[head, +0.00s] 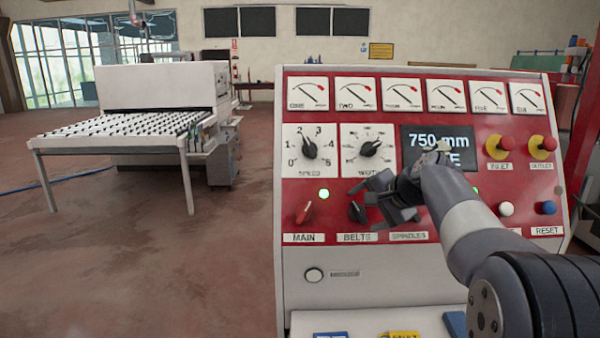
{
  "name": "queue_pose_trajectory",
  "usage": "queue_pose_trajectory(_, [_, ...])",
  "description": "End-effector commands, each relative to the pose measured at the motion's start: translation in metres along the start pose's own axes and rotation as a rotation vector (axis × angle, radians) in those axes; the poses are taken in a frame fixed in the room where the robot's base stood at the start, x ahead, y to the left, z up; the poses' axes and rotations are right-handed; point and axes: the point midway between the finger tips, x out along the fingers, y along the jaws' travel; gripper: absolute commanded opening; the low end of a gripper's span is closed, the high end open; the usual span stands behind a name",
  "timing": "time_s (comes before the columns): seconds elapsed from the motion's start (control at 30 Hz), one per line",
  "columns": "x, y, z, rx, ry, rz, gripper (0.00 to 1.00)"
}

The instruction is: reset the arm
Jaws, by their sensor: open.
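My gripper (378,204) is open and empty in front of the red control panel (330,260). Its dark fingers point left and cover the spindles switch and part of the panel above its label. My arm reaches in from the lower right and hides part of the display (428,140), which reads 750 mm. Whether the fingers touch the panel cannot be told.
The belts knob (357,211) is just left of my fingers, with the red main switch (304,212) further left. Speed (309,148) and width (369,147) dials sit above. A white roller table (90,140) stands at the left; the floor between is clear.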

Motion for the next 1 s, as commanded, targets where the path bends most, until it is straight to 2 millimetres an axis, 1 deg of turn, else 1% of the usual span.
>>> queue_pose_trajectory(0.03, [0.008, -0.001, 0.000, 0.001, -0.003, 0.002, 0.77])
queue_pose_trajectory(0.2, [0.024, 0.000, 0.001, 0.000, -0.002, 0.001, 0.77])
queue_pose_trajectory(0.4, [0.023, 0.001, 0.000, 0.033, 0.000, -0.016, 0.77])
queue_pose_trajectory(0.7, [0.021, 0.000, 0.000, 0.023, 0.000, -0.012, 0.77])
queue_pose_trajectory(0.77, [0.020, -0.001, 0.000, 0.004, 0.000, -0.002, 0.77])
queue_pose_trajectory(0.83, [0.014, 0.000, -0.001, -0.002, 0.003, -0.001, 0.77])
queue_pose_trajectory(1.0, [-0.016, 0.001, -0.001, -0.002, 0.005, -0.003, 0.77])
